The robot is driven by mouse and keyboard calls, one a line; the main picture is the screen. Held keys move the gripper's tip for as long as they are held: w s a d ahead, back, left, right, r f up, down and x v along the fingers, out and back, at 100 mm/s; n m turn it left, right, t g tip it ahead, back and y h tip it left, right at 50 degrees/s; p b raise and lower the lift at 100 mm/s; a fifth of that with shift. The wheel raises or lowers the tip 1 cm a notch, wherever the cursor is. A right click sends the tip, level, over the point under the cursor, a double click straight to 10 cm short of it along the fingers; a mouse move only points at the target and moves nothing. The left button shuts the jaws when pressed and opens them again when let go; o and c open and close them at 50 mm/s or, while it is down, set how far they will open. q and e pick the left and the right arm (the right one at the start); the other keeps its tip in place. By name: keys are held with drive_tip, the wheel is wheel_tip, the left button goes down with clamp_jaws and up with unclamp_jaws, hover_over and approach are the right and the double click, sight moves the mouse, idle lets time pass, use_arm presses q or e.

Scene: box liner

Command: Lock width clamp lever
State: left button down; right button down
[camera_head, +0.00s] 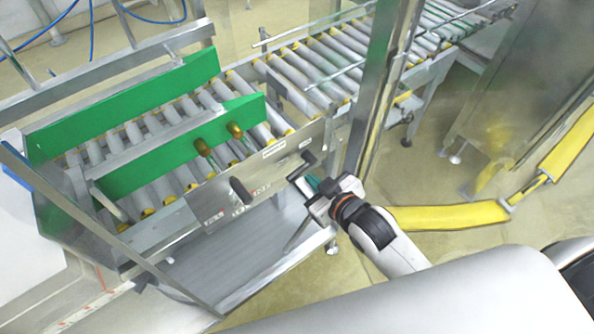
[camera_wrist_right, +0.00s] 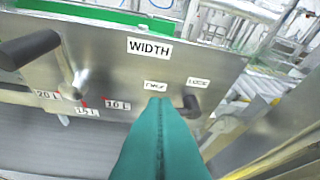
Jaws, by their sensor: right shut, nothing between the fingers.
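The width clamp lever (camera_wrist_right: 190,104) is a small black knob on a steel panel (camera_wrist_right: 125,72), under two small labels. The right label seems to read LOCK; the left one is blurred. The knob sits below the right label. In the head view the lever (camera_head: 308,157) is at the panel's right end. My right gripper (camera_head: 311,184) is just in front of and below it, empty. In the wrist view its green fingers (camera_wrist_right: 160,104) are pressed together, just left of the knob. I cannot tell whether they touch it. My left gripper is out of view.
A larger black crank handle (camera_head: 240,190) with a position scale is left on the panel. Green guide walls (camera_head: 130,105) stand above the roller conveyor. A steel post (camera_head: 375,95) rises right of the lever. A yellow barrier (camera_head: 450,215) lies farther right.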

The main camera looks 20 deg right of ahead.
drive_tip(key=shift+r, duration=0.25)
hover_over(298, 174)
drive_tip(key=a, duration=0.2)
drive_tip(key=f, duration=0.4)
drive_tip(key=shift+s+d+f, duration=0.1)
drive_tip(key=shift+s, duration=0.3)
drive_tip(key=f, duration=0.2)
drive_tip(key=shift+s+d+f, duration=0.25)
drive_tip(key=shift+d+f, duration=0.05)
drive_tip(key=shift+d, duration=0.05)
drive_tip(key=shift+s+d+f, duration=0.15)
drive_tip(key=shift+d+f, duration=0.05)
drive_tip(key=shift+f, duration=0.45)
drive_tip(key=shift+d, duration=0.1)
